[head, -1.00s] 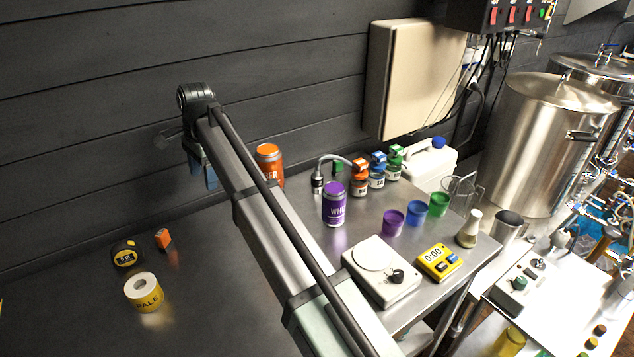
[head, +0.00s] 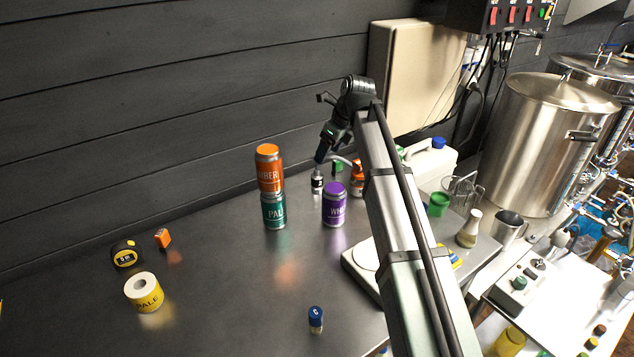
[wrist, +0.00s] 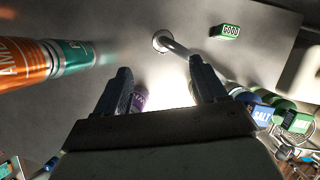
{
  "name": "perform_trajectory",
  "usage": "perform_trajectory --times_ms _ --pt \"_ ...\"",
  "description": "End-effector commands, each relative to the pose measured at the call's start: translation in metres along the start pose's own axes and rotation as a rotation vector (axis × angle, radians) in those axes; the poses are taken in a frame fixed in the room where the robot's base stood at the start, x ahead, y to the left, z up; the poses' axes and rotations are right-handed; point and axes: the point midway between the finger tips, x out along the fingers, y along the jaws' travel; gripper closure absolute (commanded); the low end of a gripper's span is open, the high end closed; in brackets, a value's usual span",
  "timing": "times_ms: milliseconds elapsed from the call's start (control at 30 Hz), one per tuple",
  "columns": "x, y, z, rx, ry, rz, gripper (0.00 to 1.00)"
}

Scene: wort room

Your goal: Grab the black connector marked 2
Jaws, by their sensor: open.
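My gripper (head: 321,156) is open, pointing down just above and behind the black piece in the head view. In the wrist view its two fingers (wrist: 162,76) are apart with nothing held between them.
An orange can (head: 269,168) stands on a teal can (head: 274,211) to the left. A purple can (head: 334,204) stands close in front. A green GOOD block (wrist: 226,31) and an orange-topped jar (head: 357,178) are nearby.

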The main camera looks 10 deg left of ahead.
Motion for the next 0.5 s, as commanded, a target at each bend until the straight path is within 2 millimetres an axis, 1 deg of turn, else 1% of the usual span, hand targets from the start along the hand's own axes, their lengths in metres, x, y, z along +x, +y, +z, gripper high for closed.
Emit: perform_trajectory --times_ms 67,167,300,500 --pt "0.004 -0.002 -0.003 0.016 -0.002 -0.002 0.29" --pt "0.017 -0.002 -0.003 0.019 -0.002 -0.001 0.29" --pt "0.041 -0.002 -0.003 0.017 -0.001 0.0 0.29" --pt "0.071 -0.002 -0.002 0.016 -0.002 -0.001 0.29"
